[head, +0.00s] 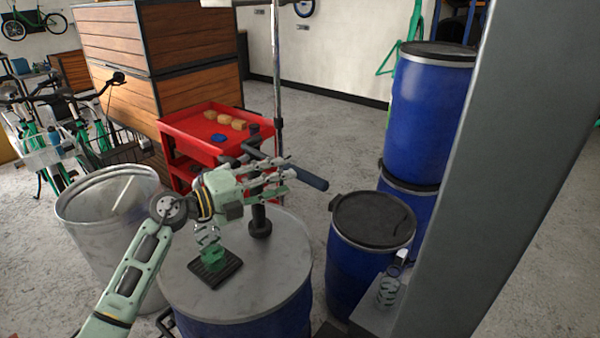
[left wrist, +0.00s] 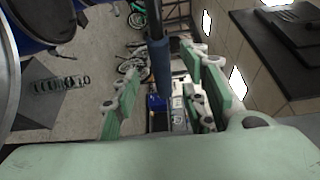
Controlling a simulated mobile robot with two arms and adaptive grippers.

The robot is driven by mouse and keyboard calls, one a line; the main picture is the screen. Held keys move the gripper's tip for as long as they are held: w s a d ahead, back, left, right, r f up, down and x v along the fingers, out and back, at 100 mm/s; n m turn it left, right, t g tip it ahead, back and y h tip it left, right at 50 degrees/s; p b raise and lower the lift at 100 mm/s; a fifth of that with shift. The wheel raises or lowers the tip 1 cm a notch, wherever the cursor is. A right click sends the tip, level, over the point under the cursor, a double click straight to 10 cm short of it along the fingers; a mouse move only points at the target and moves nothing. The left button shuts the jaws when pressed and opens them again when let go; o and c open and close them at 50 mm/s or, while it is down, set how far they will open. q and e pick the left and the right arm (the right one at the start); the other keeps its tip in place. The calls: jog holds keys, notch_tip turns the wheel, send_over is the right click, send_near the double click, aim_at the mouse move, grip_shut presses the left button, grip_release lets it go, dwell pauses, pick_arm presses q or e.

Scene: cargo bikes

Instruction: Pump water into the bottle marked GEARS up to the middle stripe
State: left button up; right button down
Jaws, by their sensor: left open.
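A black hand pump (head: 260,222) stands on the lid of a blue drum (head: 288,268). Its lever ends in a dark blue grip (head: 312,180). My left gripper (head: 280,180) is open at the lever, fingers toward the right. In the left wrist view the blue grip (left wrist: 161,62) shows between the spread fingers; I cannot tell whether they touch it. A greenish clear bottle (head: 212,250) stands upright on a black pad (head: 230,267), partly hidden by my wrist. Another clear bottle (head: 388,290) with a white top stands at the right. No marking or water level is readable.
An open metal bin (head: 85,208) stands left of the drum. A red cart (head: 190,130) with small blocks is behind. A lidded blue barrel (head: 350,265) and stacked blue barrels (head: 430,120) stand right, beside a grey post (head: 490,170). Bare floor lies between cart and barrels.

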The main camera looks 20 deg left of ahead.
aim_at(300, 174)
pick_arm(q)
jog(key=p+x, duration=0.1)
jog(key=x, duration=0.5)
jog(key=shift+d, duration=0.1)
jog(key=shift+c, duration=0.4)
grip_shut()
